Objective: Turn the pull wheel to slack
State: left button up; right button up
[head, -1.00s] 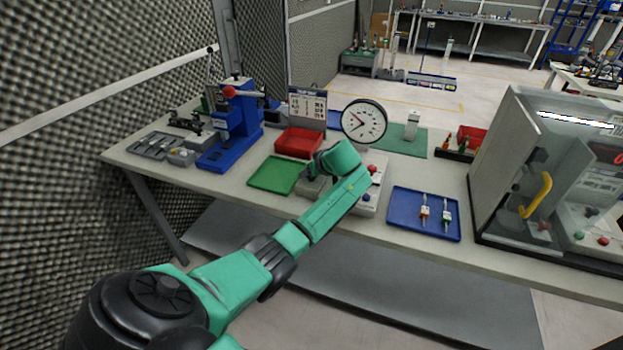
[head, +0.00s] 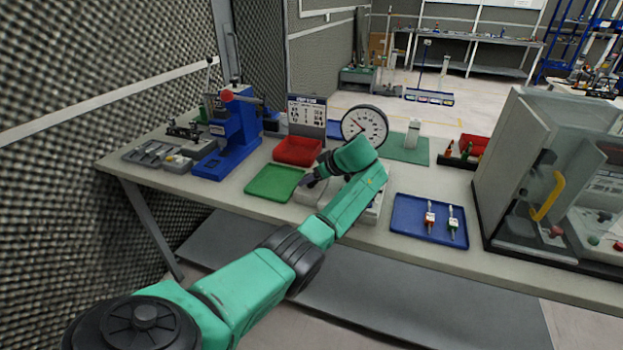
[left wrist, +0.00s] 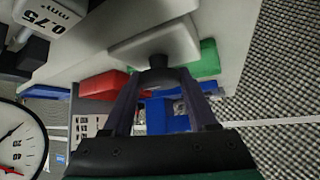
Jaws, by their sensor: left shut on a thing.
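The pull tester has a round white dial gauge (head: 364,126), with a dark pointer, standing over a light grey base (head: 308,194). The gauge also shows at the left edge of the left wrist view (left wrist: 18,142). My left gripper (head: 310,180) is at the left end of the base, partly hidden by my green wrist. In the left wrist view its two dark fingers (left wrist: 158,80) are shut on a small black part, seemingly the pull wheel (left wrist: 157,66), in front of a pale block. Most of the wheel is hidden. My right gripper is not in view.
A green tray (head: 263,197) lies left of the tester, with a red bin (head: 297,142) behind it. A blue tray (head: 405,228) with two small connectors lies right. A blue press (head: 236,130) stands left, and a clear-doored cabinet (head: 508,166) stands right.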

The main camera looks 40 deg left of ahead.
pick_arm(q)
jog(key=o, duration=1.4)
jog(key=b+v, duration=0.2)
jog(key=v, duration=1.2)
jog(key=shift+d+r, duration=0.15)
